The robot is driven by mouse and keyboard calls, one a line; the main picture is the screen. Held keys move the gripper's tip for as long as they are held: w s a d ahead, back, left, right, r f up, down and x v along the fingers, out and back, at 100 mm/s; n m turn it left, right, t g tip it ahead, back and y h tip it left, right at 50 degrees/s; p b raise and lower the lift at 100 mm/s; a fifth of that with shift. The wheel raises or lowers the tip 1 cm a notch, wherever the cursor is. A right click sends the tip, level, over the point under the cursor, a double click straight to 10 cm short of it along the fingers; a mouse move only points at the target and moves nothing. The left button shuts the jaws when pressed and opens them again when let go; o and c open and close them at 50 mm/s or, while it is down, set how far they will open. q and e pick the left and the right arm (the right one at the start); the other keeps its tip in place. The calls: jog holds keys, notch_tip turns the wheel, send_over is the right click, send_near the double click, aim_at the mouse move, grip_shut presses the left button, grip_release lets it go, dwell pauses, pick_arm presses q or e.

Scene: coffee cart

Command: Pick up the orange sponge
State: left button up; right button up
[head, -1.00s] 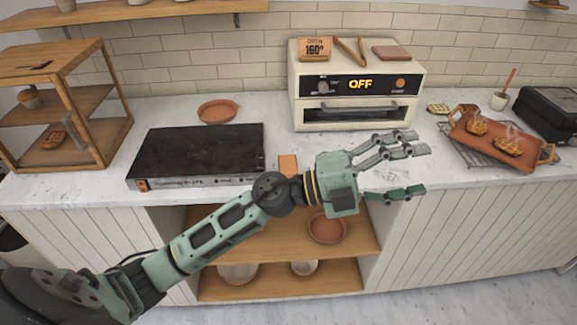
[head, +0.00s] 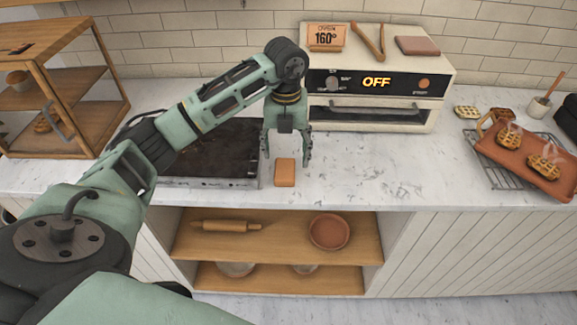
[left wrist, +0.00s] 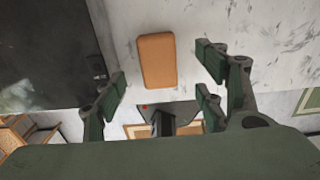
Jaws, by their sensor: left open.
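The orange sponge (head: 285,173) lies flat on the marble counter, near its front edge and just right of the black griddle. My left gripper (head: 286,156) is open and points down above and slightly behind the sponge in the head view. In the left wrist view the sponge (left wrist: 157,61) shows whole, between and beyond the spread fingers (left wrist: 165,90). The fingers do not touch it. My right gripper is not in view.
The black griddle (head: 215,160) stands left of the sponge, partly hidden by my left arm. The oven (head: 378,80) stands behind to the right. A terracotta tray with waffles (head: 520,160) sits at the right. Counter right of the sponge is clear.

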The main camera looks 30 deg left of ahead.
aim_at(285, 166)
pick_arm(q)
jog(key=shift+s+a+f+p, duration=0.1)
jog(key=shift+s+f+p, duration=0.15)
jog(key=shift+f+p, duration=0.45)
jog(key=shift+w+a+f, duration=0.1)
jog(key=shift+a+f, duration=0.05)
jog(key=shift+f, duration=0.8)
jog(key=shift+w+f+p, duration=0.2)
jog(key=shift+f+p, duration=0.2)
jog(key=shift+f, duration=0.95)
jog(key=c, duration=0.9)
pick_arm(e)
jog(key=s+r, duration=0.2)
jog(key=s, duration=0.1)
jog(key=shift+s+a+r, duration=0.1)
pick_arm(q)
jog(key=shift+r, duration=0.1)
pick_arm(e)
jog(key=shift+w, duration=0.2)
